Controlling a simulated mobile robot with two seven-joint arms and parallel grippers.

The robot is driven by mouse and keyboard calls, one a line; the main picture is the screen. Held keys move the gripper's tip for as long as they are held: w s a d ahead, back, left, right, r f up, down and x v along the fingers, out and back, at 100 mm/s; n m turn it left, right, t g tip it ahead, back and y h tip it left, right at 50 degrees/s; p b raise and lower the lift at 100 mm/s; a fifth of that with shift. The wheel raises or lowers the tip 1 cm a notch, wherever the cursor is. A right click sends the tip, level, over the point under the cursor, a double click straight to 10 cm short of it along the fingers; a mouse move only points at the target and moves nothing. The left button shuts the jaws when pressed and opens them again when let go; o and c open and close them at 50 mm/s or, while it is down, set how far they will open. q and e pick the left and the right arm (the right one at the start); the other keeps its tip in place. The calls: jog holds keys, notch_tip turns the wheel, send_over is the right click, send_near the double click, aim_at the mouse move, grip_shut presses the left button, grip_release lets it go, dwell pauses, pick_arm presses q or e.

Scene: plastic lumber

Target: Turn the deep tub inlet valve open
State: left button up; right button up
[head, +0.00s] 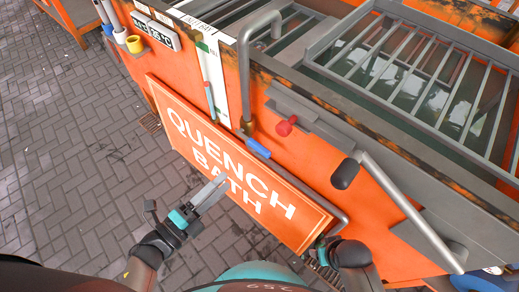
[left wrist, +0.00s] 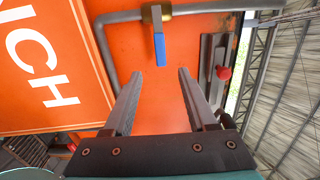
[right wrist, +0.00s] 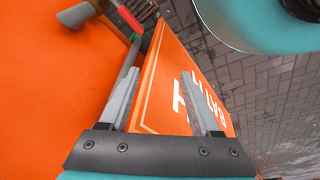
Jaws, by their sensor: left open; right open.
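The inlet valve has a blue lever handle (head: 258,148) on a grey pipe at the orange tub's wall, above the QUENCH BATH sign. In the left wrist view the blue lever (left wrist: 159,50) hangs straight down from a brass-coloured valve body (left wrist: 156,14). My left gripper (head: 220,180) is open and empty. It is in front of the sign, apart from the lever; in its wrist view the lever lies beyond and between the fingertips. My right gripper (right wrist: 158,74) is open and empty beside the tub wall and the sign's edge; its fingers are mostly hidden in the head view.
A red knob (head: 285,126) sits on a grey plate right of the valve. A grey bar with a black grip (head: 345,174) juts from the tub. The QUENCH BATH sign (head: 230,165) stands out from the wall. Grey pavement (head: 80,170) is open at left.

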aim_at(257, 150)
pick_arm(q)
jog(key=b+x, duration=0.2)
jog(key=x, duration=1.1)
jog(key=shift+b, duration=0.3)
jog(key=shift+w+d, duration=0.45)
pick_arm(e)
notch_tip(257, 150, up, 6)
jog(key=w+t, duration=0.1)
jog(key=w, duration=0.1)
jog(key=shift+w+a+f, duration=0.15)
jog(key=shift+w+f, duration=0.05)
jog(key=shift+w, duration=0.2)
pick_arm(q)
jog(key=shift+c, duration=0.2)
grip_shut()
